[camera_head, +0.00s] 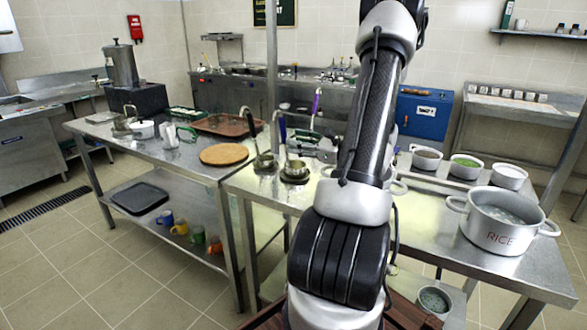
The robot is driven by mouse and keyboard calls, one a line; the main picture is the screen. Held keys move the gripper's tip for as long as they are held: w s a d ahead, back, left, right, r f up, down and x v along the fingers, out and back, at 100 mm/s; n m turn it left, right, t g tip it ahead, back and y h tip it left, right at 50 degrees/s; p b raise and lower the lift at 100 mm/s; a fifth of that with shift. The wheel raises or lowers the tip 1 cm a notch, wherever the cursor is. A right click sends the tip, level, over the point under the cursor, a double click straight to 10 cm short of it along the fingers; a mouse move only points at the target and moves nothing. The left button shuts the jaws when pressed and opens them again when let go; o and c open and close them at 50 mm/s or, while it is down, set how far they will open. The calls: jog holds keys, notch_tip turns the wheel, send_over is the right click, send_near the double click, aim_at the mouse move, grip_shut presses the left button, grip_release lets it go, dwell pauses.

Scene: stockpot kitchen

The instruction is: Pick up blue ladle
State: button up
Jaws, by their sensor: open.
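A ladle with a dark blue handle (282,128) stands near the left end of the steel table in front of me. Its handle points up, and its metal bowl end is by a small round metal holder (295,178). A similar ladle with a black handle (249,122) stands just to its left. A purple handle (317,101) rises behind and to the right, partly near my arm. My arm rises through the middle of the picture and leaves it at the top.
A large pot marked RICE (502,222) stands at the table's right, with several small white pots (466,167) behind it. A round wooden board (224,154) lies on the left table. My arm hides part of the table's middle.

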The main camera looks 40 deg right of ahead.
aim_at(285, 144)
jog(key=x, duration=0.5)
jog(key=shift+a, duration=0.15)
grip_shut()
